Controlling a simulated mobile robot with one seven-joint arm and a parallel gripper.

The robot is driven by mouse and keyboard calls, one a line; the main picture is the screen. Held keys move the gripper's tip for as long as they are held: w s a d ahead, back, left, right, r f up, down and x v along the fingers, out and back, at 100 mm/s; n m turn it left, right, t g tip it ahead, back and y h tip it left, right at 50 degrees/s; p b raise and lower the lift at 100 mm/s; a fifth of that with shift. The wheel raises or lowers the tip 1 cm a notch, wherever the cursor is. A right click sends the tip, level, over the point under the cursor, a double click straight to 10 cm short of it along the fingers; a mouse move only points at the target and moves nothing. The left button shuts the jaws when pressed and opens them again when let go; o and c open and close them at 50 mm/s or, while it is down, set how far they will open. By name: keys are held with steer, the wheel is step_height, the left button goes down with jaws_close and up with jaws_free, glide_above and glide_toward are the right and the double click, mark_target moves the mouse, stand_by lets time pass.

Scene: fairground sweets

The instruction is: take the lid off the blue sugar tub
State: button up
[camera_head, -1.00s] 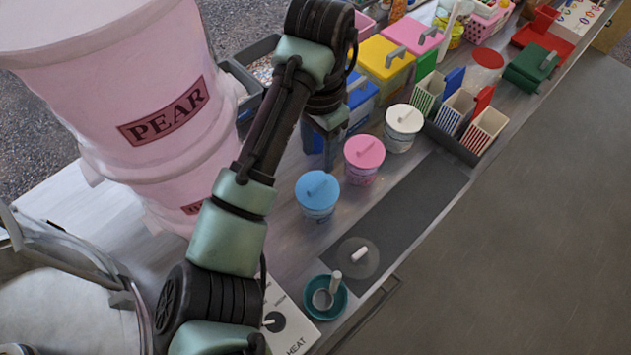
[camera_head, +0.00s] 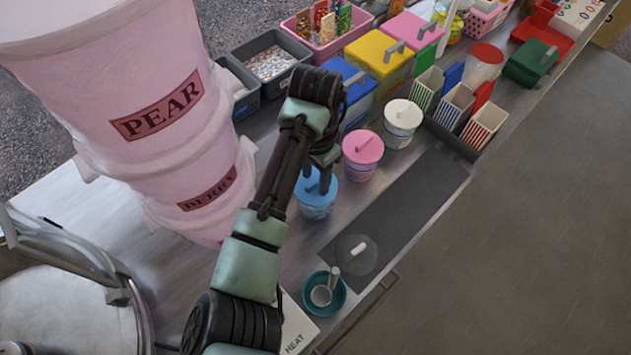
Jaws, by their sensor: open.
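The blue sugar tub (camera_head: 316,211) stands upright on the counter, left of a pink-lidded tub. Its blue lid (camera_head: 312,197) is on it, with a handle bar on top. My gripper (camera_head: 325,185) is over the blue lid, pointing down, with its fingers at about the lid's handle. It is open. The arm covers part of the lid and most of the handle, so I cannot tell whether the fingers touch it.
A pink-lidded tub (camera_head: 362,154) and a white-lidded tub (camera_head: 402,122) stand close on the right. A dark mat (camera_head: 400,212) with a clear round lid (camera_head: 356,254) lies in front. A teal bowl (camera_head: 324,293) with a scoop is nearer. Large pink PEAR tub (camera_head: 150,110) stands left.

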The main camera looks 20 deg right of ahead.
jaws_close()
stand_by(0.3)
